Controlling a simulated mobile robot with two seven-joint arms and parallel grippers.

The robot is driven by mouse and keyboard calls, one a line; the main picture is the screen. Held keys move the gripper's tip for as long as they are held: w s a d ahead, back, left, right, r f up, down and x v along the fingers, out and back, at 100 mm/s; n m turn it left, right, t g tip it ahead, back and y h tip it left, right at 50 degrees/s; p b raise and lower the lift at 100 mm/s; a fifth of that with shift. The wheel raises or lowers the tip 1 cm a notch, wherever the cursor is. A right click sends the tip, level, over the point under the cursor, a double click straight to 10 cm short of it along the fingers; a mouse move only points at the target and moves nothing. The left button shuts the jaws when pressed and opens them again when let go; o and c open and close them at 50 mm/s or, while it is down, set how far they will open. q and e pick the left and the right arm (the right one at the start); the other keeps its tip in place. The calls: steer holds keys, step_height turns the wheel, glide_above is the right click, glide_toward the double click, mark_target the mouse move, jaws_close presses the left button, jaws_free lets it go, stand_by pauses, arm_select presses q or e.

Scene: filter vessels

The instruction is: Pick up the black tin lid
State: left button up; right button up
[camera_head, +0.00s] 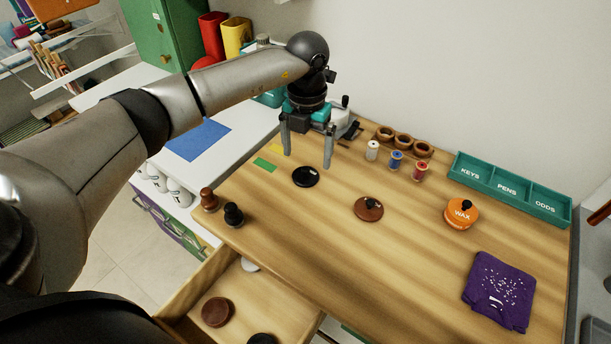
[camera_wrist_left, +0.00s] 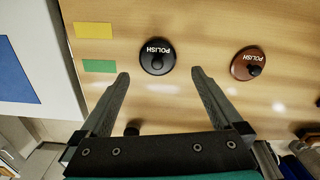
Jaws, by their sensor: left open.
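The black tin lid (camera_head: 305,177) lies flat on the wooden table, a round disc with a small knob. In the left wrist view the black lid (camera_wrist_left: 157,57) shows the word POLISH, just beyond the fingertips and between their lines. My left gripper (camera_head: 306,160) is open and empty above the table, pointing down, close to the black lid and apart from it. It also shows in the left wrist view (camera_wrist_left: 160,74). A brown lid (camera_head: 369,208) of the same kind lies to the right; it also shows in the left wrist view (camera_wrist_left: 247,63). My right gripper is not in view.
Thread spools (camera_head: 396,160) and wooden rings (camera_head: 403,142) stand behind. A teal tray (camera_head: 510,190), an orange wax tin (camera_head: 461,214) and a purple cloth (camera_head: 498,290) are at right. Two knobbed stampers (camera_head: 233,215) stand at the left edge, above an open drawer (camera_head: 283,310).

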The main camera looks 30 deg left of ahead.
mark_target(305, 170)
arm_select(q)
steer(key=f, duration=0.5)
steer(key=shift+s+a+f+b, duration=0.15)
steer(key=shift+a+f+b, duration=0.05)
steer(key=shift+f+b, duration=0.1)
steer(key=c, duration=1.2)
steer(key=shift+r, duration=0.1)
steer(key=shift+c, duration=0.2)
